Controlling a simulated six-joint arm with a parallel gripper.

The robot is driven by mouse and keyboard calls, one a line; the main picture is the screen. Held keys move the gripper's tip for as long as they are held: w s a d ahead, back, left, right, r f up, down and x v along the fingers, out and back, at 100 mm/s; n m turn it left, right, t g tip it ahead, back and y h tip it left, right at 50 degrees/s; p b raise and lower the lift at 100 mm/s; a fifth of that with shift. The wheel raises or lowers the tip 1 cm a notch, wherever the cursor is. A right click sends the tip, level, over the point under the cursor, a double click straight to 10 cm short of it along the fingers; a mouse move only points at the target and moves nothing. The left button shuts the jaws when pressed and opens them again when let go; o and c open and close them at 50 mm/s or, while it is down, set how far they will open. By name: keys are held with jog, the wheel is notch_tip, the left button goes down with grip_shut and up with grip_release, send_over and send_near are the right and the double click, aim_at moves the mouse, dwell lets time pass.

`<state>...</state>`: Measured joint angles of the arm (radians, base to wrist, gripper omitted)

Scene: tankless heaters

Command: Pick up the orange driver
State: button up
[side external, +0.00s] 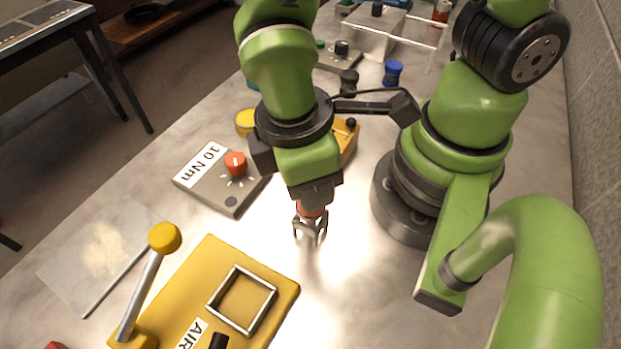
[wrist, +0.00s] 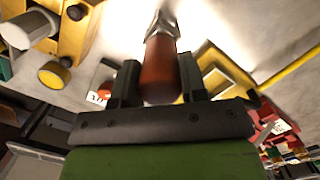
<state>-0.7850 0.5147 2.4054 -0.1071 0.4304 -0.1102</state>
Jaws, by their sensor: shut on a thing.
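My gripper (side external: 315,192) points down over the bright middle of the table, and its dark jaws are shut on the orange driver (side external: 309,209). In the wrist view the driver's orange-red handle (wrist: 160,72) lies between the two fingers, and a silver metal end (wrist: 163,24) points away from the gripper. In the side view the metal end points down, below the jaws. I cannot tell whether it touches the tabletop. Part of the handle is hidden by the jaws.
A grey box (side external: 205,185) marked 10 Nm with a red knob stands left of the gripper. A yellow AIR panel (side external: 210,262) with a lever (side external: 145,280) lies in front. A yellow block (side external: 346,138) stands behind. Clear tabletop surrounds the driver.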

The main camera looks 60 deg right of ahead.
notch_tip(320, 180, up, 8)
jog(key=shift+f, duration=0.25)
jog(key=shift+r, duration=0.4)
jog(key=shift+w+d+r, duration=0.1)
jog(key=shift+w+r, duration=0.15)
jog(key=w+d+r+m+y, duration=0.1)
jog(key=w+d+r+m, duration=0.1)
jog(key=w+d+m, duration=0.5)
jog(key=w+d+r+m, duration=0.1)
jog(key=w+d+m, duration=0.15)
jog(key=d, duration=0.95)
jog(key=shift+n+g, duration=0.25)
jog(key=shift+g, duration=0.05)
jog(key=shift+w+a+f, duration=0.15)
jog(key=shift+f, duration=1.25)
jog(key=shift+w+a+f, duration=0.15)
jog(key=shift+f, duration=1.8)
